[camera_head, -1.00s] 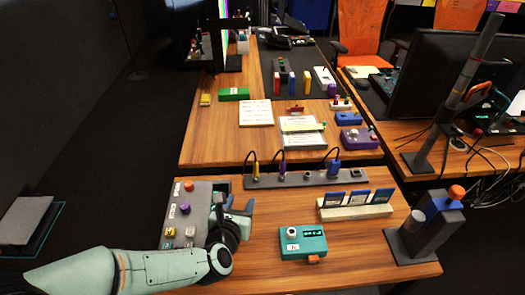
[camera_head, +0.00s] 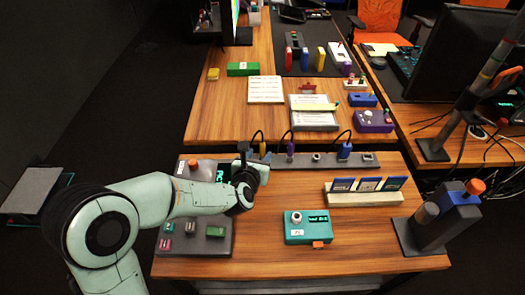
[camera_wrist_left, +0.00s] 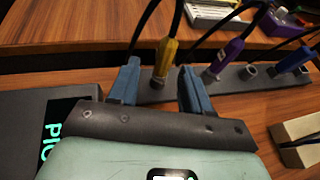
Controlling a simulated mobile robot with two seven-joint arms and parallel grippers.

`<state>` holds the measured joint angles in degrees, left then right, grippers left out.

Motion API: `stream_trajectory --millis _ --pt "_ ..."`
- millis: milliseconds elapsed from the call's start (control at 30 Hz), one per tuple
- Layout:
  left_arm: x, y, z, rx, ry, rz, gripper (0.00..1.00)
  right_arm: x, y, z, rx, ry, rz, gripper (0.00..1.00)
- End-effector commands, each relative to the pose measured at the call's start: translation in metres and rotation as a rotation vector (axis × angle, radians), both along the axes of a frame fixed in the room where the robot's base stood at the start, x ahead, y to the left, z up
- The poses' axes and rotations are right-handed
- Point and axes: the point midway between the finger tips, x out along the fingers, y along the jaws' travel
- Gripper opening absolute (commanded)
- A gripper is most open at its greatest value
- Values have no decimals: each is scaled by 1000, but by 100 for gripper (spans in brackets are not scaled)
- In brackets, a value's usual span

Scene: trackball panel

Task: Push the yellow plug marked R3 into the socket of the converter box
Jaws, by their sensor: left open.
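The yellow plug (camera_head: 263,148) stands upright in the dark strip at the far edge of the near table, a black cable looping from its top. In the left wrist view the yellow plug (camera_wrist_left: 165,60) shows between and beyond my two blue fingers. My left gripper (camera_head: 254,163) is open and empty, just in front of it; the left wrist view shows its spread fingers (camera_wrist_left: 158,80). The R3 mark is not readable. My right gripper is out of view.
The dark strip (camera_head: 332,159) also holds a purple plug (camera_head: 290,150) and a blue plug (camera_head: 345,151). A grey panel (camera_head: 215,245) lies partly under my left arm. A rack of blue cards (camera_head: 363,197) and a dark stand (camera_head: 435,235) are at right.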

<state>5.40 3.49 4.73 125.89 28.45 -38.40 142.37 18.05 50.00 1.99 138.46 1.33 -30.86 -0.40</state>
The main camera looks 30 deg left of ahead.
Motion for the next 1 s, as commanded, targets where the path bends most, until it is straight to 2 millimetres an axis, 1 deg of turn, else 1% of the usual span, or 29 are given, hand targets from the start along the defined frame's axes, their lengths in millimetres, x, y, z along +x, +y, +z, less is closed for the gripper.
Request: stream_trajectory --millis 33,100,200,300,500,533,567,600,667,700,1000 --pt "9 1 -3 -1 2 0 48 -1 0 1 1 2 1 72" --pt "19 2 -7 1 1 1 48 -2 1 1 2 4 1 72" --pt "30 5 -12 1 1 1 48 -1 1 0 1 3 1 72" --pt "35 7 -14 1 1 0 48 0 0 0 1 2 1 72" --pt "35 7 -14 1 1 0 48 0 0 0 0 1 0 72" --pt "35 7 -14 1 1 0 45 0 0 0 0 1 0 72" --pt "35 7 -14 1 1 0 35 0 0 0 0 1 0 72" --pt "35 7 -14 1 1 0 22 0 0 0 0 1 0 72" --pt "35 7 -13 1 1 0 3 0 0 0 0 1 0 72" --pt "35 7 -13 1 1 0 0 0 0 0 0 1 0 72" --pt "35 7 -12 1 0 0 0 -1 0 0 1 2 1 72"
